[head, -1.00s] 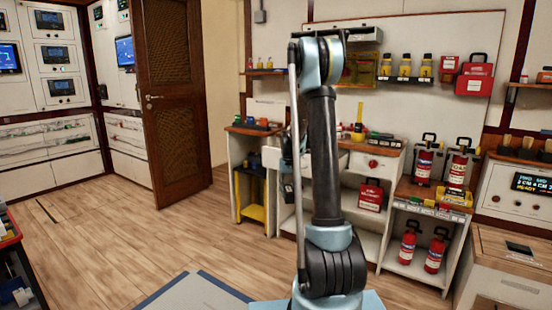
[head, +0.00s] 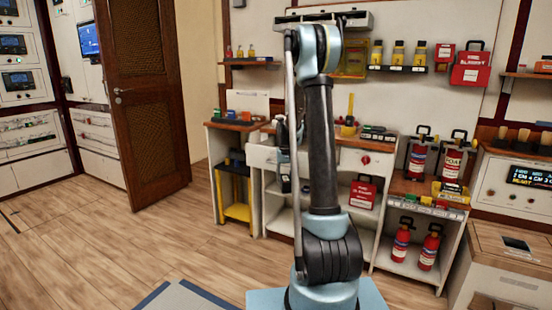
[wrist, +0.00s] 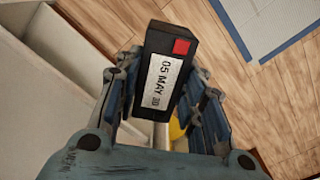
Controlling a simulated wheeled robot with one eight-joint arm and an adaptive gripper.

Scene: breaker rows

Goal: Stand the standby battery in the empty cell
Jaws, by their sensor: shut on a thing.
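A black battery (wrist: 165,72) with a white label reading "05 MAY" and a red square sits between the fingers of my gripper (wrist: 165,107) in the wrist view. My gripper is shut on it, and the battery's labelled face is turned to the wrist camera. In the head view, my gripper (head: 284,160) hangs in front of the white bench, partly hidden by my arm. I cannot make out the empty cell in either view.
The white bench (head: 262,158) stands ahead with small items on top. A yellow stand (head: 238,212) is under the left counter. Fire extinguishers (head: 418,158) stand at right. A brown door (head: 143,100) is open at left.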

